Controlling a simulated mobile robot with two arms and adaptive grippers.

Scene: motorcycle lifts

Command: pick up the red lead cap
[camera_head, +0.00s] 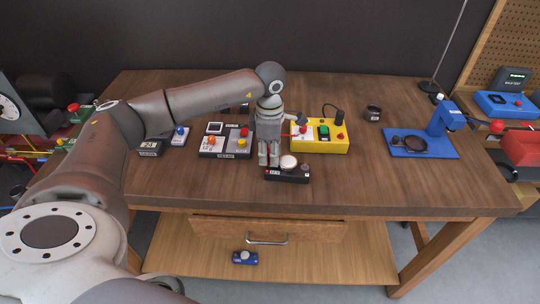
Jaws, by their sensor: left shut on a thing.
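My left gripper (268,160) points down over the middle of the workbench, just left of a small black box with a white round top (288,163). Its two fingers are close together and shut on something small. My right gripper is not in view.
On the workbench (340,190), a black button panel (225,152) stands left of the gripper and a yellow control box (335,145) right of it. A blue stand (400,150) is farther right. The right front of the top is clear.

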